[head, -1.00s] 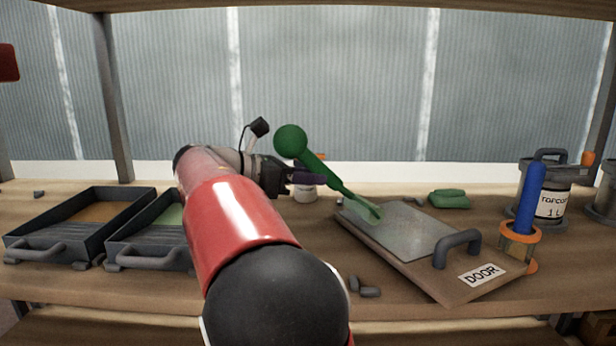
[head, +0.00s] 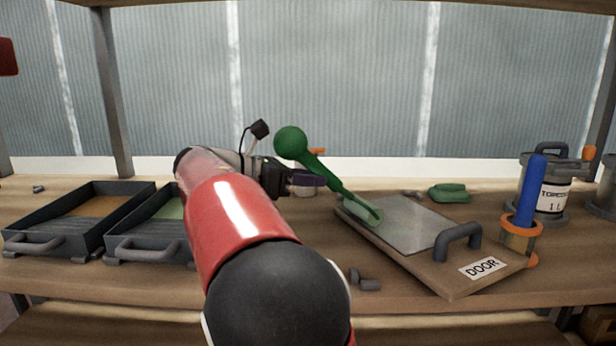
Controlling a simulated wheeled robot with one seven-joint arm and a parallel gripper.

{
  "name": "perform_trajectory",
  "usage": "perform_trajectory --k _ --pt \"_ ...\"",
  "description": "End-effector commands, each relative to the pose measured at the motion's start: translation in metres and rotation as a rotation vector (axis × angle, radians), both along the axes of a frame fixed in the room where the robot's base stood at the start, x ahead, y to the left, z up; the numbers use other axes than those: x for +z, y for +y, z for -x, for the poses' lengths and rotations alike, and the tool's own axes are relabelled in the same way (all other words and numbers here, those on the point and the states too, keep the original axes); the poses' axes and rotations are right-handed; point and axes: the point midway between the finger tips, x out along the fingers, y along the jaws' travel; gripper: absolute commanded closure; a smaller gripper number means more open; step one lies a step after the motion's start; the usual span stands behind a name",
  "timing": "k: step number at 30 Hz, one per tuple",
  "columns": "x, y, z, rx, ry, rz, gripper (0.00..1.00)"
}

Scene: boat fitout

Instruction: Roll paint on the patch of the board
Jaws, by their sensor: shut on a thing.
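A tilted wooden board (head: 455,282) labelled DOOR lies on the bench right of centre, with a grey handle on its front right side. Its pale grey patch (head: 405,225) covers much of the upper face. My gripper (head: 308,180) is shut on a green paint roller (head: 325,180), whose round knob end points up and left. The roller's light green head (head: 362,212) is at the left end of the patch and seems to touch it. A tray with green paint (head: 172,209) stands left of my arm, which hides its right part.
A tray with orange-brown paint (head: 95,207) stands at far left. A blue-handled tool (head: 530,190) in an orange-rimmed holder and a tin (head: 556,190) stand right of the board. A green cloth (head: 449,193) lies behind it. Small grey pieces (head: 365,283) lie in front.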

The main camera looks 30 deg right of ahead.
Motion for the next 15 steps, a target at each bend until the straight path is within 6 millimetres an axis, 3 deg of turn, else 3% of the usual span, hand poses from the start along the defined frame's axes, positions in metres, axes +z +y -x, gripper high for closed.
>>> perform_trajectory --k 5,15 --pt "0.001 -0.005 0.001 -0.001 -0.001 0.000 1.00" --pt "0.002 -0.043 0.005 -0.002 0.001 0.001 1.00"
